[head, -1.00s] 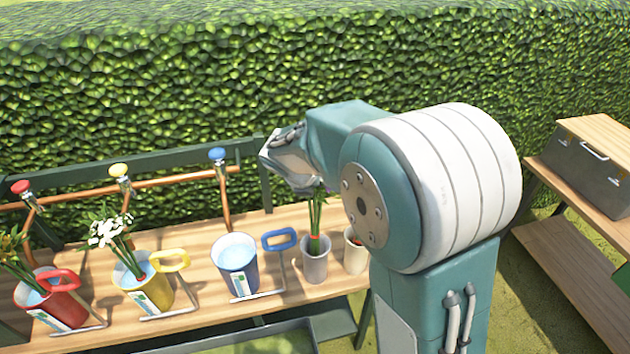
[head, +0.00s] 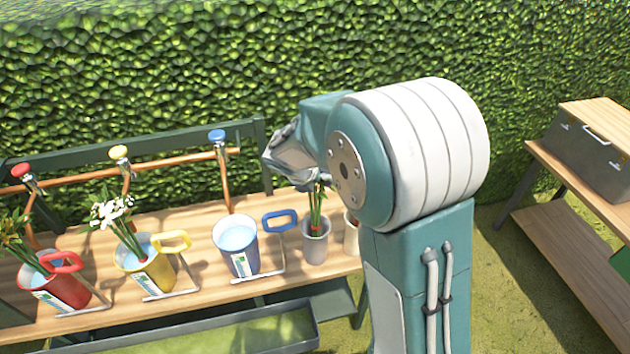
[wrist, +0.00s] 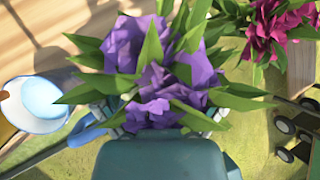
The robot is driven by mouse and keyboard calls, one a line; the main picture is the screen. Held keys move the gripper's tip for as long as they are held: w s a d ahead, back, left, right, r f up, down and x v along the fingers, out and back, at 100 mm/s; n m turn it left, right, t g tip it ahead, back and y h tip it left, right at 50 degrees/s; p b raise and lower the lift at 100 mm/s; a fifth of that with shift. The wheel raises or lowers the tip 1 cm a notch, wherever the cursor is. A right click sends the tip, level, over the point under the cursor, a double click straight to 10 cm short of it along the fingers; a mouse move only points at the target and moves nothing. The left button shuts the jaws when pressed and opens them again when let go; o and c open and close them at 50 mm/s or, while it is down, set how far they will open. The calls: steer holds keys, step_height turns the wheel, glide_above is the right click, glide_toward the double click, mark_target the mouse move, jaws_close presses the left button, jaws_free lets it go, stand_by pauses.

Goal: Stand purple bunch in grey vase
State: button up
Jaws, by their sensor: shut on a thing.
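The grey vase (head: 315,250) stands on the wooden bench, right of the blue bucket. Green stems of the purple bunch (head: 317,208), with a red band, reach down into its mouth. My gripper (head: 298,178) is at the top of these stems, just above the vase, partly hidden by my arm. In the wrist view the purple blooms (wrist: 160,75) and leaves fill the middle and hide my fingertips. My gripper is shut on the purple bunch, which looks nearly upright. The vase is hidden in the wrist view.
A blue bucket (head: 238,255) of water stands left of the vase; yellow (head: 148,272) and red (head: 62,290) buckets with flowers are farther left. A pale vase (head: 351,238) is close on the right, partly behind my arm. Magenta flowers (wrist: 270,30) are near the bunch.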

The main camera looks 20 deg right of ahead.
steer(key=o, duration=1)
steer(key=shift+c, duration=0.2)
steer(key=v, duration=1.2)
steer(key=s+d+r+m+y, duration=0.2)
steer(key=s+m, duration=0.9)
steer(key=m, duration=0.5)
steer(key=s+d+r+m+t+y, duration=0.1)
steer(key=s+d+r+m+y, duration=0.1)
steer(key=s+m, duration=1)
steer(key=m, duration=0.4)
steer(key=shift+d+r+y, duration=0.4)
